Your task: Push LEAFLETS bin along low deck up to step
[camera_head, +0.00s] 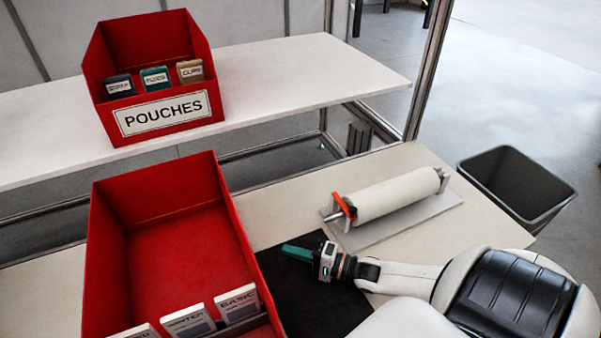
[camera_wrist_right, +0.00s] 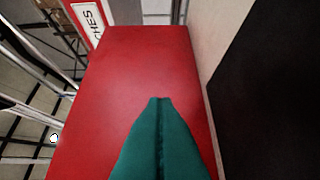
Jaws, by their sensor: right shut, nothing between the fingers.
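A large open red bin (camera_head: 175,245) stands on the low deck (camera_head: 35,290) at the front left, with several white cards at its near end. One reads BASIC (camera_head: 237,303). No LEAFLETS label shows on the sides I see. My right gripper (camera_head: 290,250) has teal fingers, shut and empty, just right of the bin and pointing at its right side. In the right wrist view the shut fingers (camera_wrist_right: 160,105) point at the bin's red outer wall (camera_wrist_right: 130,65); I cannot tell whether they touch it. My left gripper is out of view.
A red POUCHES bin (camera_head: 150,60) holding small packs sits on the raised white shelf (camera_head: 300,72) behind. A dark waste bin (camera_head: 515,185) stands at the right.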

